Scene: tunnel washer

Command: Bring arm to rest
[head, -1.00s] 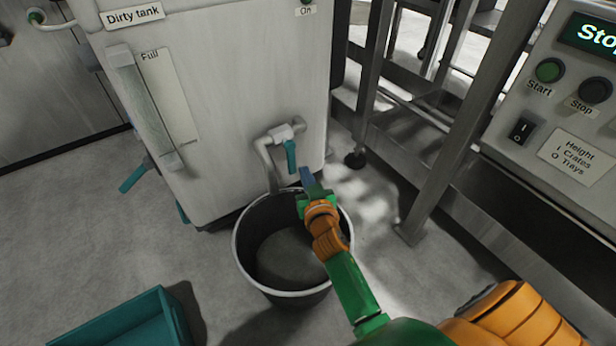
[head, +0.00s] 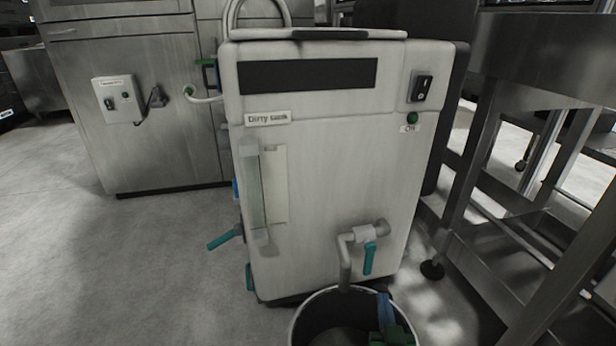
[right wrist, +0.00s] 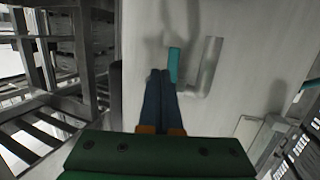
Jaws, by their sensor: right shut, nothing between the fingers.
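My right gripper (head: 384,298) has blue fingers and shows at the bottom edge of the head view, over the right part of the dark bucket (head: 297,328). Its fingers are together and empty. The drain valve's teal handle (head: 369,258) points down, just above the fingertips. In the right wrist view the shut fingers (right wrist: 160,74) lie beside the teal handle (right wrist: 174,64) and left of the bent drain pipe (right wrist: 208,66). I cannot tell whether they touch the handle. Most of my right arm is below the head view. My left gripper is not in view.
The white dirty tank cabinet (head: 325,190) stands straight ahead. Another teal handle (head: 225,237) sticks out at its left. A steel frame with legs (head: 470,160) stands close on the right. The floor (head: 130,260) at the left is clear.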

